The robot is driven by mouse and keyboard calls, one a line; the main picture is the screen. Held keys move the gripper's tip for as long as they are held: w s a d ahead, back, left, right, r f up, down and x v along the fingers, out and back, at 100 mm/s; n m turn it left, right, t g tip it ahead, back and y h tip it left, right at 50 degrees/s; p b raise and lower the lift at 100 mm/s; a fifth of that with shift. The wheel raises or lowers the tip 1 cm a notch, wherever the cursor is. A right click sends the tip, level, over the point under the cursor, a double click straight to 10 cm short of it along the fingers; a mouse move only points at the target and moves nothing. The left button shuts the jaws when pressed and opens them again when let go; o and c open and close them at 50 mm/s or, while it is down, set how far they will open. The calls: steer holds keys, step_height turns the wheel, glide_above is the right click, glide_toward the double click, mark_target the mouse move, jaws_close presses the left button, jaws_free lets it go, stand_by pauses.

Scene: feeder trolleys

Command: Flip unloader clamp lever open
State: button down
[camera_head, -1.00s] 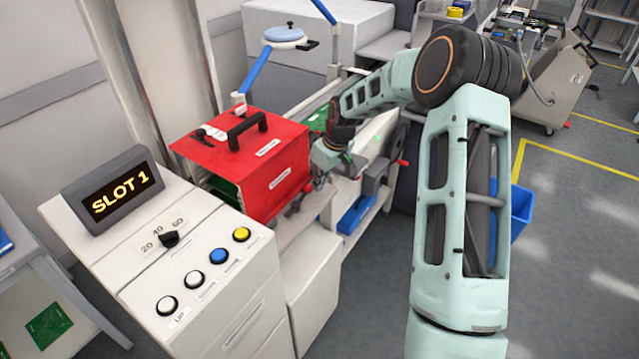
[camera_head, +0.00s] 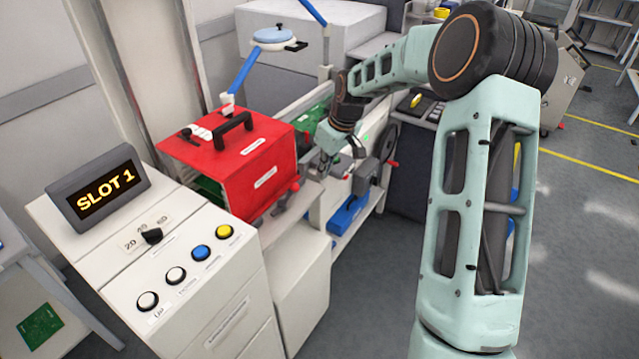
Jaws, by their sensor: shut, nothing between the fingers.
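The red magazine box (camera_head: 262,178) with a black top handle stands on the white unloader (camera_head: 300,215). My gripper (camera_head: 326,168) is shut and empty, just right of the box, above the unloader's right end. It points down and appears apart from the box and the clamp part. The fingertips are small and partly blend with the machine behind them.
A control cabinet with a SLOT 1 display (camera_head: 98,193), a dial and several buttons stands at the front left. A grey crank unit with a red knob (camera_head: 393,165) lies right of my gripper. A blue bin (camera_head: 348,214) sits below. A blue post and round lamp (camera_head: 275,38) rise behind.

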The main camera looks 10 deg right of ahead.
steer(key=shift+v, duration=2.15)
steer(key=shift+w+d, duration=0.2)
steer(key=shift+d, duration=0.1)
